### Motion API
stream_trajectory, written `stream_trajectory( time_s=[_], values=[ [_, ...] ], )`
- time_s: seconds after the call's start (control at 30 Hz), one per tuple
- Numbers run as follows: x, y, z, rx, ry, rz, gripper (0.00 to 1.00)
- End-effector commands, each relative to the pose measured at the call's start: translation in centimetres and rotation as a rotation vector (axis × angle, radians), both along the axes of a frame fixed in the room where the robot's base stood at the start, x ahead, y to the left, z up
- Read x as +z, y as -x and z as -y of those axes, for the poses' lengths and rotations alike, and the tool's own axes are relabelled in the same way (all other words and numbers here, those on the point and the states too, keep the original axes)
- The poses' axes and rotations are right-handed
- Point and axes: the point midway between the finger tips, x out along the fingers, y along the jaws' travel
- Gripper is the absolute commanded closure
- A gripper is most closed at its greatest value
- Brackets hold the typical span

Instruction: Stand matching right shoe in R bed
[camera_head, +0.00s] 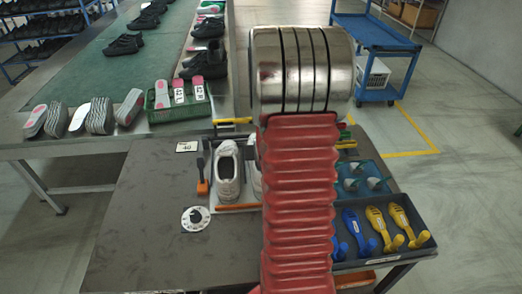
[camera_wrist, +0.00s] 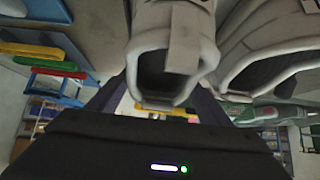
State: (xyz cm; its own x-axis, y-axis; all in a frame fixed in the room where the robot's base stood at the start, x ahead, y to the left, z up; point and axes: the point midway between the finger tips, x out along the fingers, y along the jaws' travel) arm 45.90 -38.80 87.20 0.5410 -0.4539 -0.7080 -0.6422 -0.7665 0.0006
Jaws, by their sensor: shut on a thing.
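A white shoe (camera_head: 228,172) sits upright, heel toward me, in a pale bed on the dark table. A second white shoe (camera_head: 256,182) shows just right of it, mostly hidden behind my arm. In the wrist view, my gripper (camera_wrist: 155,98) is shut on a pale shoe (camera_wrist: 150,32), whose heel collar and opening face the camera. Another pale shoe (camera_wrist: 262,48) is close beside it on the right. My gripper is hidden behind my arm in the head view. I cannot tell whether the held shoe touches the bed, nor read an R mark.
An orange-handled tool (camera_head: 202,180) and a round white dial (camera_head: 195,218) lie left of the bed. A black tray (camera_head: 380,254) of blue and yellow shoe forms stands right of my arm. A conveyor (camera_head: 130,75) with shoes lies behind. The table's left part is clear.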

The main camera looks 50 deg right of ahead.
Motion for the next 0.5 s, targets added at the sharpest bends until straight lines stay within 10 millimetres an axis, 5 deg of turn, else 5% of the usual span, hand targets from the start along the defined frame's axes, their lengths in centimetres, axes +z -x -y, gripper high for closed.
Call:
stream_trajectory(
  time_s=[0.5],
  values=[
    [-2.4, 0.0, 0.1, -0.001, 0.002, 0.001, 0.76]
  ],
)
